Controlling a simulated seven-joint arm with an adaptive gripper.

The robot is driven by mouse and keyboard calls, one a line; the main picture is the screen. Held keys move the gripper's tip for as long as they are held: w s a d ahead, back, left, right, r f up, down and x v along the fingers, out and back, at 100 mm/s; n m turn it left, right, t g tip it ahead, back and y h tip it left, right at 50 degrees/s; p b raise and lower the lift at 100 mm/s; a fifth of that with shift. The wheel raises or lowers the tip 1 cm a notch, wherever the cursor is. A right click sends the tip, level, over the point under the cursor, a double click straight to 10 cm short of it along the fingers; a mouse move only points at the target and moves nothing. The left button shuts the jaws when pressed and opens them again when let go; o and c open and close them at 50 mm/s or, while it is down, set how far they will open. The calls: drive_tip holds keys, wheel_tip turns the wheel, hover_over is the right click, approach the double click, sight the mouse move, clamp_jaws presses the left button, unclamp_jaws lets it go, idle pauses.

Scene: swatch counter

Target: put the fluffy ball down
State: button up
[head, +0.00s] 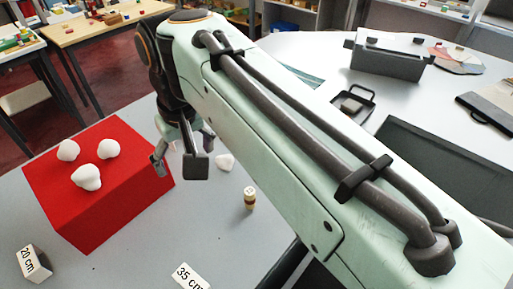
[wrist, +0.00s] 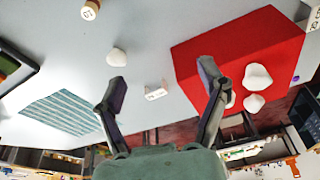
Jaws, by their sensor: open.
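Several rounded white lumps are in view, and I cannot tell by texture which is the fluffy ball. Three sit on top of a red box (head: 125,200): one at the back left (head: 68,150), one at the right (head: 108,148), one in front (head: 87,177). Another white lump (head: 224,161) lies on the grey counter right of the box; it also shows in the wrist view (wrist: 116,56). My gripper (head: 180,166) is open, with nothing between its fingers, beside the box's right edge. In the wrist view my gripper (wrist: 162,76) partly covers one lump on the box.
A small wooden peg-like piece (head: 249,198) stands on the counter. Number blocks read "20 cm" (head: 34,263) and "35 cm" (head: 190,277). A grey bin (head: 388,60) and black tray (head: 352,104) stand farther right. A striped cloth (wrist: 65,110) lies flat.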

drive_tip(key=s+d+f+m+g, duration=0.1)
drive_tip(key=s+d+f+m, duration=0.1)
drive_tip(key=s+d+f, duration=0.4)
drive_tip(key=s+d+f+m+g, duration=0.1)
drive_tip(key=s+d+f+m, duration=0.2)
drive_tip(key=s+d+f, duration=0.3)
drive_tip(key=s+d, duration=0.4)
drive_tip(key=s, duration=0.1)
drive_tip(key=shift+s+d+h, duration=0.3)
drive_tip(key=shift+h, duration=0.1)
drive_tip(key=shift+f, duration=0.1)
idle(5.8)
